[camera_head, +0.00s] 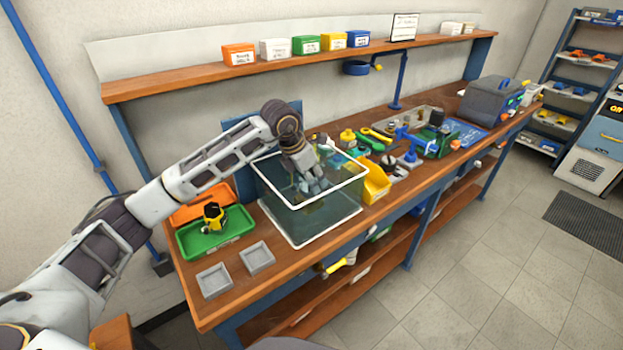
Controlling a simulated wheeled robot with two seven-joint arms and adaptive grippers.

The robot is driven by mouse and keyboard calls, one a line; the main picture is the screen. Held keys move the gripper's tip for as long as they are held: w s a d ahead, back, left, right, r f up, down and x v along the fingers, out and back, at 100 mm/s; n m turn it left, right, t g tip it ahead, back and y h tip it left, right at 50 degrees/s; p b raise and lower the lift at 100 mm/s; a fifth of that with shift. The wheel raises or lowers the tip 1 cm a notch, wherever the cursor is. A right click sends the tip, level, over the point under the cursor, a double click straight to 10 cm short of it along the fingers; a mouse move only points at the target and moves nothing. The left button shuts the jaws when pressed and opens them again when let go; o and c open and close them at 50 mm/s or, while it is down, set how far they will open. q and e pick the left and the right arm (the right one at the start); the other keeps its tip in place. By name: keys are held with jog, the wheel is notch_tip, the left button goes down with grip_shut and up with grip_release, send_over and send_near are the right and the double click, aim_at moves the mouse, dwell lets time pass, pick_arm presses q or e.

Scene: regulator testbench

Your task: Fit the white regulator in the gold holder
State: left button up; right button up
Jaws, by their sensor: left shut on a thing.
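My left arm reaches in from the left, and my left gripper (312,182) points down at the open top of a clear tank with a white rim (257,164). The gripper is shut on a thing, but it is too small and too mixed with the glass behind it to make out. I cannot pick out the white regulator with certainty. A yellow-gold and black piece (213,216) stands in the green tray (219,242) left of the tank; it may be the gold holder. My right gripper is not in view.
Two small grey trays (214,280) lie at the bench's front left. A yellow bin (376,183) stands just right of the tank. Several tools and fittings crowd the bench further right. A shelf with coloured boxes (306,44) runs above.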

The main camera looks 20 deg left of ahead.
pick_arm(q)
jog(key=shift+f+b, duration=0.45)
jog(key=shift+f, duration=0.1)
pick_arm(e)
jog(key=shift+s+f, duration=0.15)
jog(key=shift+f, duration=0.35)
